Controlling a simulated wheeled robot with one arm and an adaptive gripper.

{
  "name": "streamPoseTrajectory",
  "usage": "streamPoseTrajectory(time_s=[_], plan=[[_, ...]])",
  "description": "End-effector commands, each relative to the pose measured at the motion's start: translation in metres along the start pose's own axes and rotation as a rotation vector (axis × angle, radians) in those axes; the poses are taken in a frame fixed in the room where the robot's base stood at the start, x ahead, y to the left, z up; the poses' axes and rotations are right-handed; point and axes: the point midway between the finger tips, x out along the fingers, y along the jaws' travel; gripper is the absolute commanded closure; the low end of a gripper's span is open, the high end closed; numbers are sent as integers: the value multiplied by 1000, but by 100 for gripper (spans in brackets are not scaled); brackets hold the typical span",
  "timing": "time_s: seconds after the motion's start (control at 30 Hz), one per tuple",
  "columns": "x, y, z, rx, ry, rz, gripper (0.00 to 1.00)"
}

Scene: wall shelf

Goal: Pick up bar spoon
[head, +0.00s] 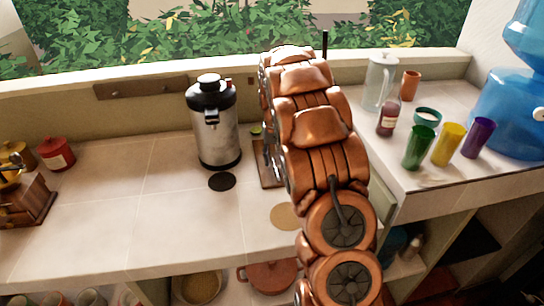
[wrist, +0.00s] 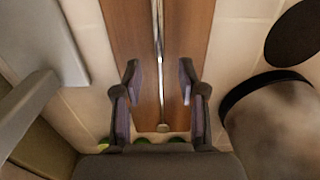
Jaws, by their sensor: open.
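The bar spoon (wrist: 160,98), a long thin shiny metal rod with a small rounded end, lies lengthwise on a brown wooden board (wrist: 128,20) in the wrist view. My gripper (wrist: 160,72) is open, with one dark finger on either side of the spoon and a gap to each. Nothing is held. I cannot tell how far above the board the fingertips are. In the head view the board (head: 265,178) shows only at its left edge. My arm hides most of it, and my gripper is hidden there too.
A steel urn (head: 217,140) stands left of the board, with a black disc (head: 222,181) in front. Green pieces (wrist: 176,140) lie by the board's end. Right of my arm are a bottle (head: 388,117), a pitcher (head: 378,82) and coloured cups (head: 447,145). The counter's left middle is clear.

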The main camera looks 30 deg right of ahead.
Motion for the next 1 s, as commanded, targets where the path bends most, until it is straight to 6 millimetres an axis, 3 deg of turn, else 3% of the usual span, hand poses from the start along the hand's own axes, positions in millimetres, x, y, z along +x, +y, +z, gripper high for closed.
streamPoseTrajectory(time_s=[0.13,0.33,0.73,1.0], plan=[[12,0,-1,0,4,1,59],[14,0,-1,0,5,0,59],[14,0,-1,0,4,0,100],[13,0,-1,0,4,0,100]])
